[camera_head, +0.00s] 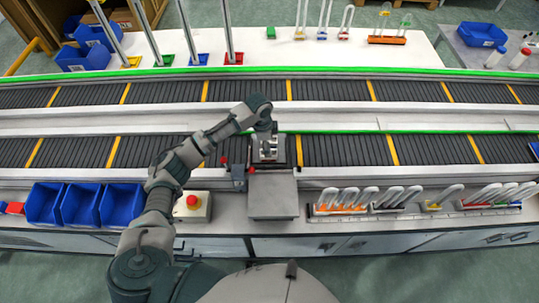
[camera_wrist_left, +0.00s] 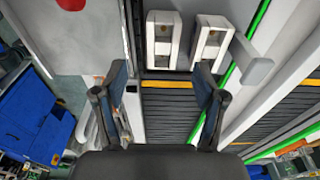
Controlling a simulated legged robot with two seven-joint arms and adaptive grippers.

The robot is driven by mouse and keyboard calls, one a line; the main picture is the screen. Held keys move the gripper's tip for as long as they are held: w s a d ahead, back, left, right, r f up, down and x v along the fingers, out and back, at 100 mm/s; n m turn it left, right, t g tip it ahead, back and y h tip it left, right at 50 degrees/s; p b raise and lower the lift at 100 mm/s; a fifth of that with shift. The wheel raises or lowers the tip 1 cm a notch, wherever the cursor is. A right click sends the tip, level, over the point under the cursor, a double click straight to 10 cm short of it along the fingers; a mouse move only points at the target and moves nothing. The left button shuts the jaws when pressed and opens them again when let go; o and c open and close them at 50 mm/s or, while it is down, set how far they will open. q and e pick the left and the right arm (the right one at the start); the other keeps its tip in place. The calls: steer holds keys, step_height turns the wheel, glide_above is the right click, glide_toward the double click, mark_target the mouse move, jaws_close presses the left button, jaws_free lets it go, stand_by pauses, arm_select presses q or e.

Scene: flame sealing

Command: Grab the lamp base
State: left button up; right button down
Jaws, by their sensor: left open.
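I cannot tell for certain which is the lamp base. In the head view a small white part (camera_head: 268,152) shows at the near conveyor, partly hidden by my arm. My left gripper (camera_wrist_left: 162,82) is open and empty, its two fingers apart, with the white parts beyond the fingertips. In the head view it is over the near conveyor. My right gripper is not in view.
A grey box-like platform (camera_head: 273,196) and a red button (camera_head: 193,202) are on the near side. Blue bins (camera_head: 82,204) stand at left. Racks of white looped items (camera_head: 345,203) line the right counter. A green-edged rail (camera_head: 400,129) runs behind the near conveyor.

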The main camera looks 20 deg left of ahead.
arm_select(q)
steer(key=shift+w+a+f, duration=0.1)
steer(key=shift+a+f, duration=0.05)
steer(key=shift+f, duration=0.7)
step_height(320, 180, down, 4)
steer(key=shift+f, duration=0.2)
steer(key=shift+d+f, duration=0.25)
steer(key=shift+f, duration=0.05)
steer(key=shift+w+d+f, duration=0.1)
steer(key=shift+w+f, duration=0.05)
steer(key=c, duration=1.2)
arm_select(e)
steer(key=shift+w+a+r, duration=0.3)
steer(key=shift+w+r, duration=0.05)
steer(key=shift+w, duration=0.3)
